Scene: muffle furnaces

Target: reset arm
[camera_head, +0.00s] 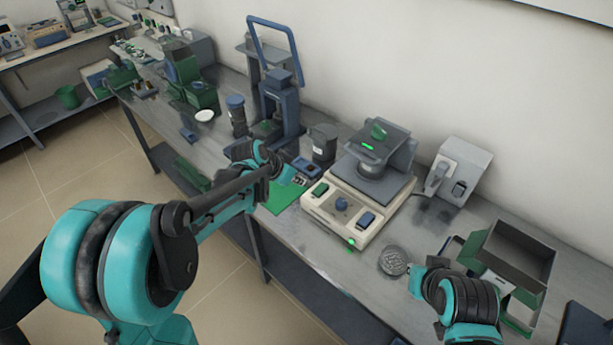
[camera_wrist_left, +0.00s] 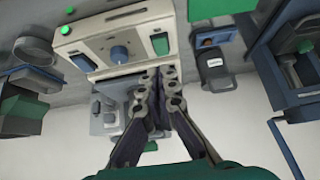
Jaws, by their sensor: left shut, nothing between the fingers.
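My left gripper (camera_wrist_left: 158,82) is shut and empty in the left wrist view, its two dark fingers side by side. In the head view my left arm reaches in from the left, and its hand (camera_head: 262,162) is over the front part of the bench, left of a cream hot-plate-like device (camera_head: 338,210). The fingers are hard to make out there. The same device (camera_wrist_left: 110,38) shows beyond the fingertips in the left wrist view. My right arm comes in at the lower right of the head view, beside a green-grey open box (camera_head: 512,255); its fingers do not show.
The long grey bench (camera_head: 310,235) runs along the wall. A tall blue-framed apparatus (camera_head: 281,95), a dark jar (camera_head: 323,143) and a grey-white unit (camera_head: 460,170) stand on it. A round mesh dish (camera_head: 393,262) lies near the right arm. Open floor (camera_head: 95,160) is at left.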

